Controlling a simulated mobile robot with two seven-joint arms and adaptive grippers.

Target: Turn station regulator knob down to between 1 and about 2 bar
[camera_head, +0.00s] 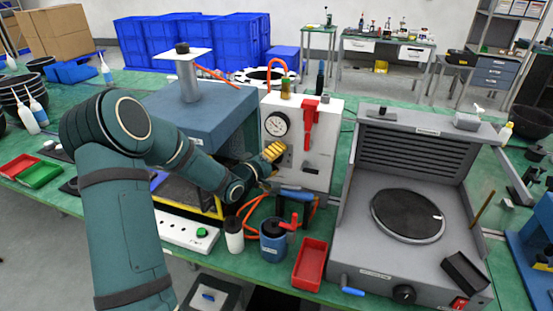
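The regulator station is a pale upright box (322,160) on the green bench, right of centre. A round pressure gauge (276,123) with a white dial sits at its upper left; the reading is too small to tell. A ribbed yellow knob (273,150) is below the gauge. My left gripper (266,164) is at the knob's lower left, very close to it. Its fingers are small and dark and partly hidden, so I cannot tell whether they touch or grip the knob. My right gripper is not in view.
A red lever (309,122) stands on the box right of the gauge. A blue-grey press-like block (205,115) is close left. Orange hoses, a blue pot (273,247) and a red tray (311,265) lie in front. A grey hotplate unit (385,255) is at right.

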